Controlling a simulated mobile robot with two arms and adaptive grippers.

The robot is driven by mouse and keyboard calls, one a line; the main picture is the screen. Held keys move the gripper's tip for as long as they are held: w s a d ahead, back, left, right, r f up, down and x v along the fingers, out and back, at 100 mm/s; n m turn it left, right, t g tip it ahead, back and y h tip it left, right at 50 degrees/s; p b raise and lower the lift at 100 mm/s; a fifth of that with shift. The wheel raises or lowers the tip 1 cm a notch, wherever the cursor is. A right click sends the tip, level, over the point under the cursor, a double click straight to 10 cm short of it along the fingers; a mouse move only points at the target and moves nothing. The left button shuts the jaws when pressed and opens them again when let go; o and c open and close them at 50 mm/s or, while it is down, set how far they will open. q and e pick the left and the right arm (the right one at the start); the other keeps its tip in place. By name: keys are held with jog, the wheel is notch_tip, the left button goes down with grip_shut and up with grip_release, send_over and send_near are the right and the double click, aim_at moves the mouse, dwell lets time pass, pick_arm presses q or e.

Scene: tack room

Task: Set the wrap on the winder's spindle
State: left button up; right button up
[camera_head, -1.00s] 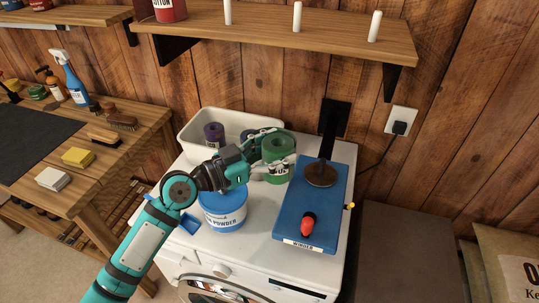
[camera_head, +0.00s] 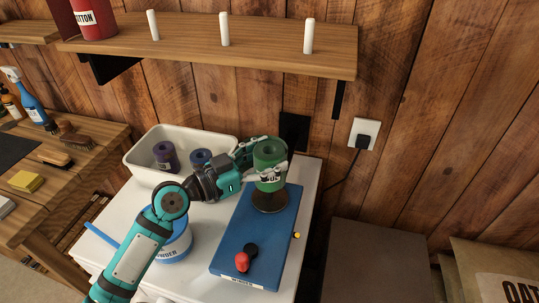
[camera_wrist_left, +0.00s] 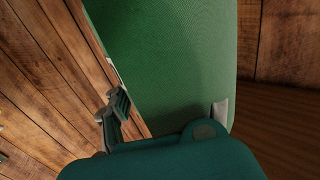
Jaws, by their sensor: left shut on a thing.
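A green rolled wrap (camera_head: 270,166) is held upright in my left gripper (camera_head: 262,162), whose fingers are shut around its side. In the left wrist view the green wrap (camera_wrist_left: 170,60) fills much of the picture, with a finger (camera_wrist_left: 118,106) beside it. The winder (camera_head: 250,240) is a blue board on the white machine, with a red knob (camera_head: 242,261) at its front. The wrap is over the dark round spindle base (camera_head: 270,201) at the board's back end. The spindle itself is hidden, and I cannot tell whether the wrap touches the base. My right gripper is out of view.
A white bin (camera_head: 143,165) with purple and blue rolls stands behind my left arm. A blue-and-white powder tub (camera_head: 178,246) is partly behind the arm. A shelf with white pegs (camera_head: 224,29) overhangs at the back. A plug and socket (camera_head: 365,132) are on the wall.

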pick_arm(q)
notch_tip(320, 180, down, 3)
jog(key=shift+w+d+f+b, duration=0.1)
jog(key=shift+d+f+b, duration=0.1)
jog(key=shift+b, duration=0.75)
jog(key=shift+f+b, duration=0.4)
jog(key=shift+f, duration=0.1)
jog(key=shift+a+f, duration=0.1)
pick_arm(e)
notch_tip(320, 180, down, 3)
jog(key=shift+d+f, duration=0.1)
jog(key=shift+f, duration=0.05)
pick_arm(q)
jog(key=shift+b, duration=0.3)
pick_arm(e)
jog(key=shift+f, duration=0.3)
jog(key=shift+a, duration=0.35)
pick_arm(q)
jog(key=shift+b, duration=0.3)
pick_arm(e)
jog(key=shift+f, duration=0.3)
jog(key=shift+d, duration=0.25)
pick_arm(q)
jog(key=shift+f+b, duration=0.55)
jog(key=shift+b, duration=0.05)
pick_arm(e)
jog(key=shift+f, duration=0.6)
